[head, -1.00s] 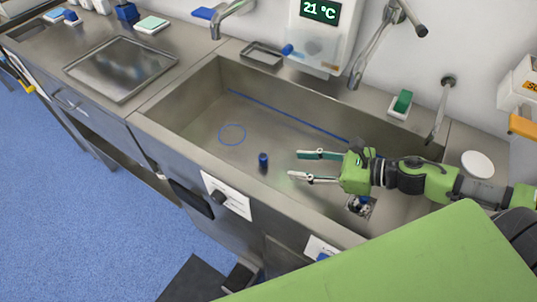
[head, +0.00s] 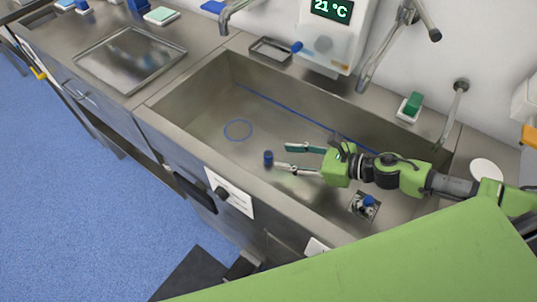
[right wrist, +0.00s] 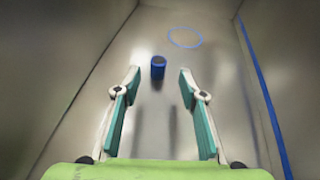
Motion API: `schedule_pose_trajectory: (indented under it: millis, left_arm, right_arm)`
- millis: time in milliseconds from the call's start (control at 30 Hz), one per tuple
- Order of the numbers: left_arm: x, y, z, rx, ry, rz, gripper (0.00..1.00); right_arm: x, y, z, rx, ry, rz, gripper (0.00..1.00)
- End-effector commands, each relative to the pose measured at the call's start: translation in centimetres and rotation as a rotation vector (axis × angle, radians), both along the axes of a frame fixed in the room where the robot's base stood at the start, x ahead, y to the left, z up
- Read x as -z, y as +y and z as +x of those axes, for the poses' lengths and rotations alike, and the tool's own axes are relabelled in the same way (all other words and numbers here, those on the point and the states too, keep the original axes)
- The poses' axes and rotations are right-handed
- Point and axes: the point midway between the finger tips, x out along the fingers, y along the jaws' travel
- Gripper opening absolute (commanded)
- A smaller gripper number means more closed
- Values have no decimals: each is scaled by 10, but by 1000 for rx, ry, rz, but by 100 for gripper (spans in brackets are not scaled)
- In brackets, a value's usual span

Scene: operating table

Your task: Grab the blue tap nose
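The blue tap nose (head: 268,158), a small dark blue cylinder, stands upright on the sink floor. My right gripper (head: 284,156) reaches into the sink from the right, its two fingers apart and empty. In the head view the fingertips are just right of the tap nose. In the right wrist view the tap nose (right wrist: 158,67) lies centred between the fingertips of the right gripper (right wrist: 159,75), at or slightly beyond them. Whether a finger touches it I cannot tell. My left gripper is out of view.
The steel sink (head: 190,100) has raised walls around the gripper. A blue ring (head: 238,130) and a long blue line lie on its floor. A drain (head: 364,206) with a blue piece is below my right arm. Taps hang along the back wall.

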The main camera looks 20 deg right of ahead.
Motion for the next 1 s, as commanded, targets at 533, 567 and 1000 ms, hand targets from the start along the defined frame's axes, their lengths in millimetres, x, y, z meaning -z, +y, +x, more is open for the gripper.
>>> schedule_pose_trajectory:
  millis: [533,567,1000]
  left_arm:
    - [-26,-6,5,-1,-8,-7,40]
    - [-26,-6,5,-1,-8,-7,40]
    - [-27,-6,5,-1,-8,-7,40]
  right_arm:
    - [11,38,33,-3,-2,2,38]
    - [15,40,36,-1,-2,2,38]
    - [24,49,44,-3,-1,-1,25]
